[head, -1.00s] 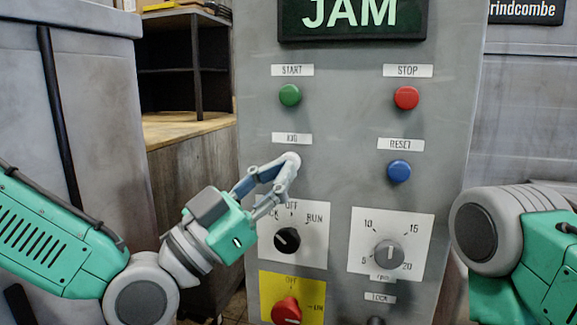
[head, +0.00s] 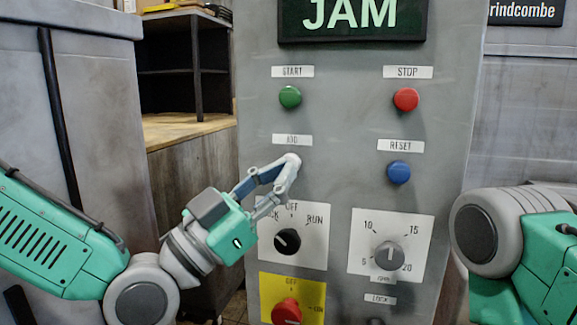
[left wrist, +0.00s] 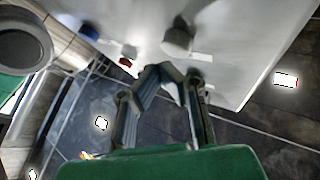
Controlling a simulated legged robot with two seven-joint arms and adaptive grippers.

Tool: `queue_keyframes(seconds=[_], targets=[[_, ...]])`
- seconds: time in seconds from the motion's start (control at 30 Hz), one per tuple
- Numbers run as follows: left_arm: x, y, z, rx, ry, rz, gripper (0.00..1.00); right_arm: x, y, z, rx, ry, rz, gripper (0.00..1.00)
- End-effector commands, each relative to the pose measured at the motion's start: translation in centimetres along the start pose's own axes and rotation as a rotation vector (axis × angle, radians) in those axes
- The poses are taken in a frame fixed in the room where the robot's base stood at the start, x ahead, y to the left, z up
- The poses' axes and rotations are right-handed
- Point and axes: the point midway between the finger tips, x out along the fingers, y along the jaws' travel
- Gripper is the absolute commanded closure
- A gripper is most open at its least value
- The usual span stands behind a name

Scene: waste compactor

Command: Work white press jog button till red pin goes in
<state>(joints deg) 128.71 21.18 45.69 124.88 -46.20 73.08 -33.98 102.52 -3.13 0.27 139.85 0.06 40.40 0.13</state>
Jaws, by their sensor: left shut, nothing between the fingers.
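My left gripper (head: 292,160) is shut and empty, with its fingertips at the grey panel just below the small label (head: 292,140) that seems to read JOG. In the left wrist view the closed fingers (left wrist: 168,72) are close to the pale panel face. I cannot identify a red pin in either view. My right gripper is out of view; only part of my right arm shows.
The panel (head: 345,130) carries a JAM display (head: 352,15), a green START button (head: 290,97), a red STOP button (head: 406,99) and a blue RESET button (head: 399,172). Below are a black selector (head: 287,241), a grey dial (head: 389,254) and a red knob (head: 287,311).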

Motion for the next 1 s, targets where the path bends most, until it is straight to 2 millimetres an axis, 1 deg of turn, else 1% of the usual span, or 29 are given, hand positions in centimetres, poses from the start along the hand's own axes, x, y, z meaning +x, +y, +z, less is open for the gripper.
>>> queue_keyframes(seconds=[0.37, 0.63, 1.0], targets=[[0.02, -0.02, 0.01, 0.000, 0.000, 0.000, 1.00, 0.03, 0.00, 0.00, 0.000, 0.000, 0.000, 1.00], [0.55, -0.33, 0.30, 0.001, 0.000, 0.000, 1.00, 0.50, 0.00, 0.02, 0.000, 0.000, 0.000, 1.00], [0.61, -0.37, 0.25, 0.000, 0.000, 0.000, 1.00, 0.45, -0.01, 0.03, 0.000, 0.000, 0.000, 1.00]])
